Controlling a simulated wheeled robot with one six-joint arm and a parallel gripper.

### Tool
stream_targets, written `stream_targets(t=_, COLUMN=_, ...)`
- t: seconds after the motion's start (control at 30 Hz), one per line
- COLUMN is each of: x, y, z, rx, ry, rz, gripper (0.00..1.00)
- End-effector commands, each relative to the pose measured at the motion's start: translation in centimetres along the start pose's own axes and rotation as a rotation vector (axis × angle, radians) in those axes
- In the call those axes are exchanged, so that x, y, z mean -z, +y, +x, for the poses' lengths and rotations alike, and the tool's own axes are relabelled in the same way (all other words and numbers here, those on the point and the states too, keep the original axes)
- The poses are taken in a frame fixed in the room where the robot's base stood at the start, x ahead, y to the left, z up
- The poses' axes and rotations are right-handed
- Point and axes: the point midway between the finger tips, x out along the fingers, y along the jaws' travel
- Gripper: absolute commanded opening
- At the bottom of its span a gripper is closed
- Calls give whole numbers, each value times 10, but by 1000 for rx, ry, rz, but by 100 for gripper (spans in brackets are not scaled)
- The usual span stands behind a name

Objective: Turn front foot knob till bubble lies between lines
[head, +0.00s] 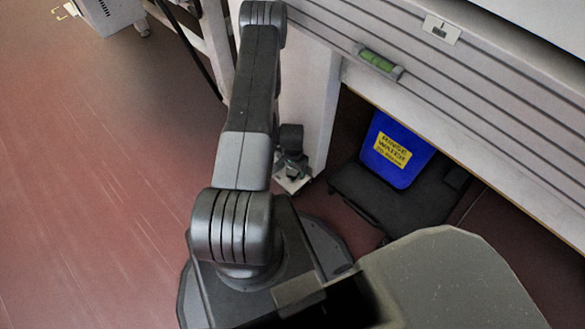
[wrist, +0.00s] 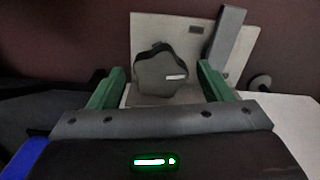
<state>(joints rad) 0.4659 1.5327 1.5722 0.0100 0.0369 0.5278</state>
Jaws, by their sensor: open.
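The front foot knob (wrist: 165,75), dark and lobed with a short white mark, shows in the wrist view in front of a pale plate (wrist: 143,30). My gripper (wrist: 160,76) is open, with one green finger to each side of the knob. I cannot tell whether either finger touches it. In the head view the foot's pale base plate (head: 292,184) is on the floor by the white leg, with dark parts above it that I cannot tell apart. The green level vial (head: 378,61) is on the frame's side rail. Its bubble and lines are too small to read.
A blue bin (head: 397,150) with a yellow label stands on a black base (head: 385,198) under the frame, right of the leg (head: 310,115). The grooved rail (head: 470,90) overhangs it. Open red floor (head: 90,190) lies to the left.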

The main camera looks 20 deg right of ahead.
Motion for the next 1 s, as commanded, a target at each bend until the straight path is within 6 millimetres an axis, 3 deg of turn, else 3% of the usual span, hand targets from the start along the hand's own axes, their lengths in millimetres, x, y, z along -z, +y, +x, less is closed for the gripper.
stream_targets(t=0.23, x=1, y=0, z=-13, rx=1, ry=1, rz=0, gripper=73)
stream_targets(t=0.7, x=1, y=0, z=-113, rx=1, ry=2, rz=0, gripper=73)
stream_targets(t=1.0, x=0, y=0, z=-138, rx=0, ry=0, rz=0, gripper=73)
